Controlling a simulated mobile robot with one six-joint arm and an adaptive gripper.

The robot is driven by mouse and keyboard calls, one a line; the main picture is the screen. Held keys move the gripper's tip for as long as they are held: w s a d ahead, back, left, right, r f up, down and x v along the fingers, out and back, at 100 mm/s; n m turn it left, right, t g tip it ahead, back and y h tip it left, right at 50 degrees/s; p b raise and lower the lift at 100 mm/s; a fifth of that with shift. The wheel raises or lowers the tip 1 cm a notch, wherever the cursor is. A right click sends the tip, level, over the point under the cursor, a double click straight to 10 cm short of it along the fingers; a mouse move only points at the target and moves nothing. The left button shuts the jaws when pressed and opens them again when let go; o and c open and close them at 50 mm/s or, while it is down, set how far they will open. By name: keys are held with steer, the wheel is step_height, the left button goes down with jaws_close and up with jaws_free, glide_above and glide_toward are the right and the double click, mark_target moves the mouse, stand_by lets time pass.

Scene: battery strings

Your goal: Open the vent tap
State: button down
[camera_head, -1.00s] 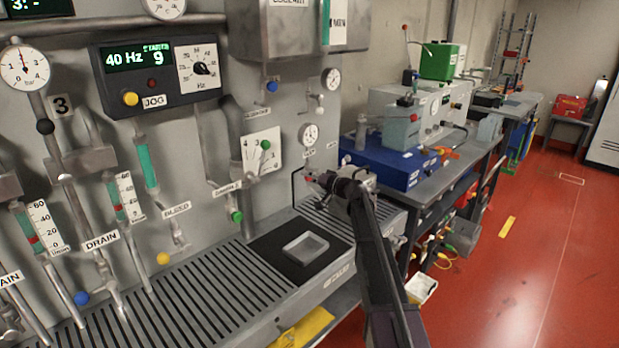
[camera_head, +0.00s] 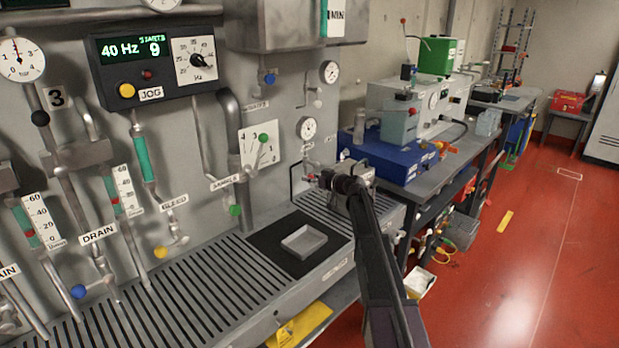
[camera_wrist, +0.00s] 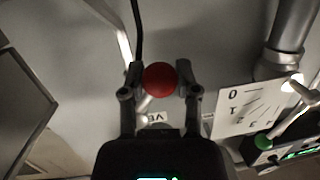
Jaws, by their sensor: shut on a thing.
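The vent tap's round red knob (camera_wrist: 160,79) sits between the two fingers of my gripper (camera_wrist: 160,85) in the wrist view, and the fingers are closed on it. Part of a label (camera_wrist: 157,117) reading "VE" shows just below the knob. In the head view my gripper (camera_head: 316,181) is at the panel's right end, under a small round gauge (camera_head: 307,129). The tap's body and lever are mostly hidden there by my gripper.
A dial plate with a green-knobbed lever (camera_head: 263,138) is left of my gripper. A thin black bent rod (camera_head: 291,181) stands close beside it. Below are a slatted bench (camera_head: 200,285) and a shallow grey tray (camera_head: 304,241). A blue box (camera_head: 380,158) stands to the right.

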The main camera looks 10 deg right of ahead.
steer(key=shift+w+d+f+n+h, duration=0.15)
steer(key=shift+w+d+f+n, duration=0.05)
steer(key=shift+n, duration=0.4)
steer(key=shift+w+d+f+n+h, duration=0.15)
steer(key=shift+w+d+n, duration=0.05)
steer(key=shift+n, duration=0.4)
steer(key=shift+w+d+f+n+t+h, duration=0.1)
steer(key=shift+w+d+n+t+h, duration=0.15)
steer(key=shift+n, duration=0.45)
steer(key=shift+w+d+f+n+t+h, duration=0.15)
steer(key=shift+d+n, duration=0.2)
steer(key=shift+n, duration=0.35)
steer(key=shift+c, duration=1.7)
jaws_free()
